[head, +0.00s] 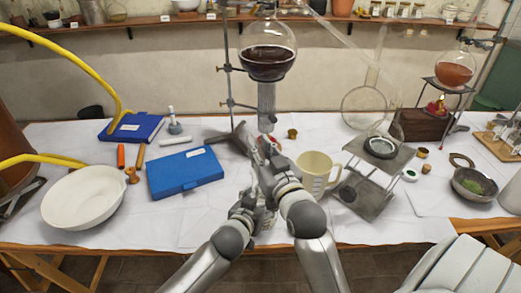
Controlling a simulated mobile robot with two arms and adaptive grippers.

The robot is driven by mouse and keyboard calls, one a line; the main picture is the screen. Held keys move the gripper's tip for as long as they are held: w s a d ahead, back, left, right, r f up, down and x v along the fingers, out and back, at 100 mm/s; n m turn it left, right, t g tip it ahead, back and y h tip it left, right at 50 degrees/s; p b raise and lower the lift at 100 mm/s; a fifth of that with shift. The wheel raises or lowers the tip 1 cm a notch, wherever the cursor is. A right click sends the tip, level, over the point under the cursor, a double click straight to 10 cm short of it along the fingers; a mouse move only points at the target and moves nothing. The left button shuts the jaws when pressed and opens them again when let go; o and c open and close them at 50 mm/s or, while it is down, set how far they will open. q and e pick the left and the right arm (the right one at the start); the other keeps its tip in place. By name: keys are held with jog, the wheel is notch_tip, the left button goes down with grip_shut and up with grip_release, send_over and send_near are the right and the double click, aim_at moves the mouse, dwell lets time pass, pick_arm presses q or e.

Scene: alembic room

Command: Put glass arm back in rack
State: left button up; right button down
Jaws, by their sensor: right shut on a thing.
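A clear glass tube (347,42), apparently the glass arm, slants down to the right from the top of the picture, above the back of the table. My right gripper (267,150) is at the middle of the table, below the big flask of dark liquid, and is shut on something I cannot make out. A dark grey thing (240,137) with a bar-like top shows beside it. My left gripper (246,208) is lower and close to the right arm; its fingers are too unclear to tell. I cannot tell which thing is the rack.
The dark-liquid flask (267,60) hangs on a metal stand (227,68). A clear round flask (364,107) stands behind a two-level metal stand (392,156). A measuring jug (315,172) is right of my grippers; a blue case (185,172) and white bowl (85,197) are left.

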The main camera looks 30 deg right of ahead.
pick_arm(q)
jog(key=shift+o, duration=0.9)
jog(key=shift+a+f, duration=0.15)
jog(key=shift+f, duration=0.15)
jog(key=shift+w+r, duration=0.1)
jog(key=shift+r, duration=0.05)
pick_arm(e)
jog(key=shift+w+f, duration=0.1)
pick_arm(q)
jog(key=shift+r, duration=0.2)
pick_arm(e)
jog(key=shift+r+p, duration=0.3)
notch_tip(320, 180, up, 4)
jog(key=p, duration=0.4)
jog(key=shift+f, duration=0.2)
pick_arm(q)
jog(key=s+a+r, duration=0.6)
jog(key=a+r, duration=0.2)
jog(key=r, duration=0.1)
jog(key=shift+s+a, duration=0.25)
jog(key=shift+a, duration=0.1)
